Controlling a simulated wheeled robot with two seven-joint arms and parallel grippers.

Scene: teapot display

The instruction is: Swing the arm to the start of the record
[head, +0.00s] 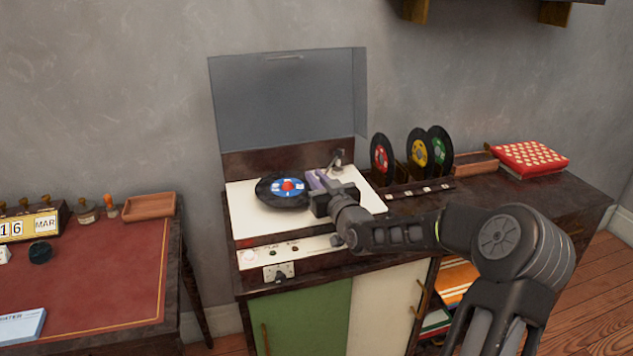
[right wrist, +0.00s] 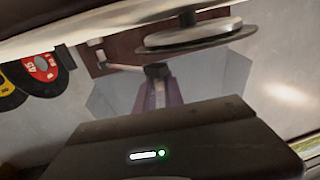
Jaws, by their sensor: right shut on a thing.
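The record player (head: 245,212) stands open on the cabinet, with a cream deck. A black record (head: 268,202) with a blue label and red centre lies on its platter. The tonearm (head: 337,158) has its pivot at the deck's back right; its front part is hidden by my gripper. My right gripper (head: 317,180) is just right of the record, its purple-tipped fingers shut on the tonearm. In the right wrist view, the tonearm (right wrist: 158,72) runs between the fingers (right wrist: 161,95), and the platter edge (right wrist: 195,38) is close by, apart from them. My left gripper is out of view.
The raised grey lid (head: 285,100) stands behind the deck. Several records (head: 381,157) stand in a rack to the right, near a red patterned box (head: 530,158). A red-topped desk (head: 90,270) is at the left. The space above the record is clear.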

